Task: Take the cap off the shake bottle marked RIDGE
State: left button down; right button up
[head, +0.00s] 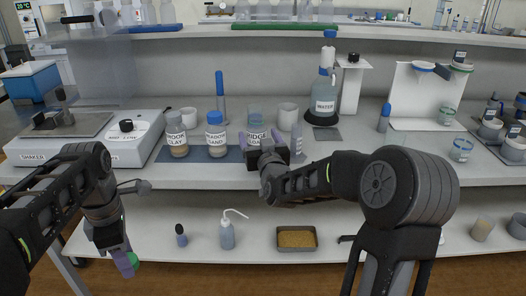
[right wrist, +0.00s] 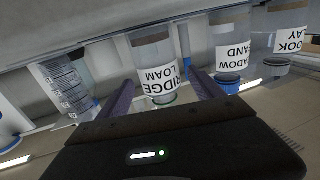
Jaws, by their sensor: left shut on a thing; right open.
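The RIDGE LOAM bottle (head: 256,121) stands on a dark mat, and no coloured cap shows on its top. It also shows upside down in the right wrist view (right wrist: 154,60). My right gripper (head: 259,141) is open in front of it. In the right wrist view its two purple fingers (right wrist: 165,95) point toward the bottle, one on either side of it in the picture; I cannot tell whether they touch it. My left gripper (head: 130,261) hangs at the lower left, in front of the bench, shut on a small green thing (head: 134,257) that looks like a cap, mostly hidden by the fingers.
The MEADOW SAND bottle (head: 216,138) with a blue cap and the BROOK CLAY bottle (head: 177,138) stand left of RIDGE. A shaker (head: 133,151) is at the far left. Pale cups and a clear cylinder (head: 296,140) stand close by. The lower shelf holds a wash bottle (head: 227,235) and a soil tray (head: 297,249).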

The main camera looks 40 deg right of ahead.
pick_arm(q)
jog(key=shift+f, duration=0.3)
pick_arm(e)
jog(key=v, duration=0.9)
jog(key=shift+s, duration=0.15)
